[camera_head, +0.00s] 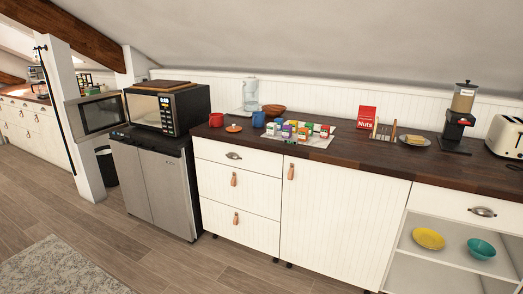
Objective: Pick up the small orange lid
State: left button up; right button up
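The small orange lid (233,128) lies on the dark wooden countertop (360,159), near its left end. It is a low, round orange piece with what looks like a small knob on top. It sits between a red mug (215,120) on its left and a blue mug (258,119) on its right, apart from both. Neither of my grippers shows in the head view.
Several small colourful containers (288,129) stand on a light tray (322,141) right of the blue mug. A brown bowl (273,109) is behind. A microwave (187,108) stands left on a small fridge (162,185). Wooden floor (230,265) is clear before the cabinets.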

aim_at(233, 129)
jog(key=i+u, duration=0.15)
jog(key=i, duration=0.65)
jog(key=i+l+u, duration=0.15)
jog(key=i, duration=0.65)
jog(key=l, duration=0.1)
